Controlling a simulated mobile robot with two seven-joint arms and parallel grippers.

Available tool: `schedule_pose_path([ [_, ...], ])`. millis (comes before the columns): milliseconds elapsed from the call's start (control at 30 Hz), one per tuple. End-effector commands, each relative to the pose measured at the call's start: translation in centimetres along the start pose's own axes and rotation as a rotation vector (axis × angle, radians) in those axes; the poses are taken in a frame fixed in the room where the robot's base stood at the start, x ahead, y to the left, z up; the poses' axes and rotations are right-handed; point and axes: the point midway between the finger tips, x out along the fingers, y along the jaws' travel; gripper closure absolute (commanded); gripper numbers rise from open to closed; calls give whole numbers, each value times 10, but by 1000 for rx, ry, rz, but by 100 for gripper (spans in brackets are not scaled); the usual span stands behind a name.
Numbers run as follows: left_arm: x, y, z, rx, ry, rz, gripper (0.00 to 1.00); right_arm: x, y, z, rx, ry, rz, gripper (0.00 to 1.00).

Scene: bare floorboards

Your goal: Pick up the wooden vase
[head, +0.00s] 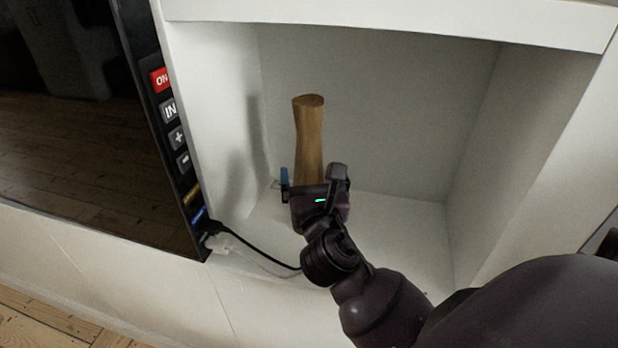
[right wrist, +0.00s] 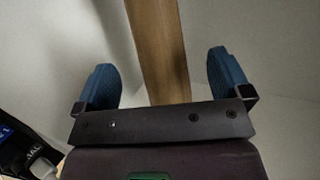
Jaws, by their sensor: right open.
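The wooden vase (head: 309,135) is a tall brown piece with a slightly narrowed middle, standing upright in the white cubby. My right gripper (head: 314,175) is in front of its lower part and hides its base. In the right wrist view, the vase (right wrist: 160,50) rises between the two blue fingertips (right wrist: 163,80), with a gap on each side. The right gripper is open and does not hold the vase. Whether the fingers reach past its sides is hard to tell. My left gripper is not in view.
The white cubby (head: 375,100) has side walls, a back and an upper edge close around the arm. A black screen panel with buttons (head: 170,110) stands at left. A dark cable (head: 260,254) runs from the panel toward my arm. Free shelf floor (head: 400,225) lies right of the vase.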

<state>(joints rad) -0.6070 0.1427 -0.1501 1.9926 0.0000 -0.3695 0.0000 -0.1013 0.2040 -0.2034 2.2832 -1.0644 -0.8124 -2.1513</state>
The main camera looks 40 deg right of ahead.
Motion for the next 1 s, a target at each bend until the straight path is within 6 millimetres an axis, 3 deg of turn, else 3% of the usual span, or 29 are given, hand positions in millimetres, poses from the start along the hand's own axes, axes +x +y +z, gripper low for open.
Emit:
schedule_pose_path([
  [333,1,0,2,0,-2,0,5,43,0,-4,0,-1,0,4],
  [667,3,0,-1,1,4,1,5,49,0,-3,1,0,0,4],
  [1000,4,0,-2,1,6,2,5,49,0,-4,1,0,0,55],
])
